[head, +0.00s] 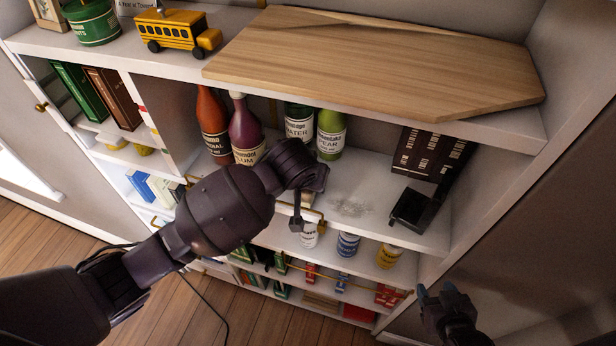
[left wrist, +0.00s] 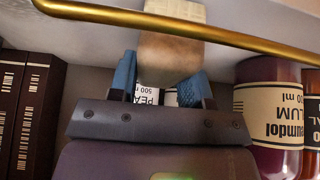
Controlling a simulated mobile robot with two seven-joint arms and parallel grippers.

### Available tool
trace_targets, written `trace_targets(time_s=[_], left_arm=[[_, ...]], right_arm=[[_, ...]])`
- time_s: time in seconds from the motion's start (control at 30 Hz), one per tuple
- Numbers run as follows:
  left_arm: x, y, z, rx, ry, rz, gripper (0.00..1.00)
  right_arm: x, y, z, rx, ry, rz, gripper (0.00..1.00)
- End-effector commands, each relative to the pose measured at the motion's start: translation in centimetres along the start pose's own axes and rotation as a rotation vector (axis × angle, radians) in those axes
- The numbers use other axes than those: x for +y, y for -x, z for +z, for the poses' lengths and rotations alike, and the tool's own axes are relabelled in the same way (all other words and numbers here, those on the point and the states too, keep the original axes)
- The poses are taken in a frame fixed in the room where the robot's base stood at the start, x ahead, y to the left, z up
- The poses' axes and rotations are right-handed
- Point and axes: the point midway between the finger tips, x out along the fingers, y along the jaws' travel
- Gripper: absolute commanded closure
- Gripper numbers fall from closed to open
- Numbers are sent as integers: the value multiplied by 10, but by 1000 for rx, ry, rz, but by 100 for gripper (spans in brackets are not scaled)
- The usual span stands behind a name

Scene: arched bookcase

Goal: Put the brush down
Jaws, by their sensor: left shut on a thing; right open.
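The brush (left wrist: 172,45) shows in the left wrist view as a pale wooden block between the blue fingers of my left gripper (left wrist: 160,80). The gripper is shut on it, near a brass rail. In the head view my left wrist hides most of the brush and the fingers, over the middle shelf (head: 385,222). I cannot tell whether the brush touches the shelf. A grey dusty patch (head: 352,207) lies on that shelf, right of my left wrist. My right gripper (head: 436,290) is open and empty at the lower right, in front of the bookcase.
A wooden board (head: 380,65) and a toy bus (head: 178,32) lie above. Cans (head: 347,245) stand below.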

Motion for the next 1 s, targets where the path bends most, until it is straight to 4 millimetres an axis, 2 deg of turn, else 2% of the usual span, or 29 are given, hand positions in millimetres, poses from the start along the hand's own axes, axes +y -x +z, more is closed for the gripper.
trace_targets(time_s=[0.23, 0.27, 0.4, 0.77, 0.87, 1.0], left_arm=[[0, -2, 1, 0, 0, 0, 74], [0, -2, 1, 0, 0, 0, 53], [0, -2, 1, 0, 0, 0, 31], [0, 1, -1, 1, -1, 0, 30], [0, 10, -1, 3, 0, 2, 30], [1, 32, -1, 4, 0, 3, 30]], right_arm=[[0, 0, 0, -1, 0, 0, 47], [0, 0, 0, -1, 0, 0, 47], [0, 0, 0, -1, 0, 0, 47], [0, 0, 0, -1, -1, 0, 47], [0, -1, 1, 0, -1, 0, 47], [0, -2, 2, 1, -1, 0, 47]])
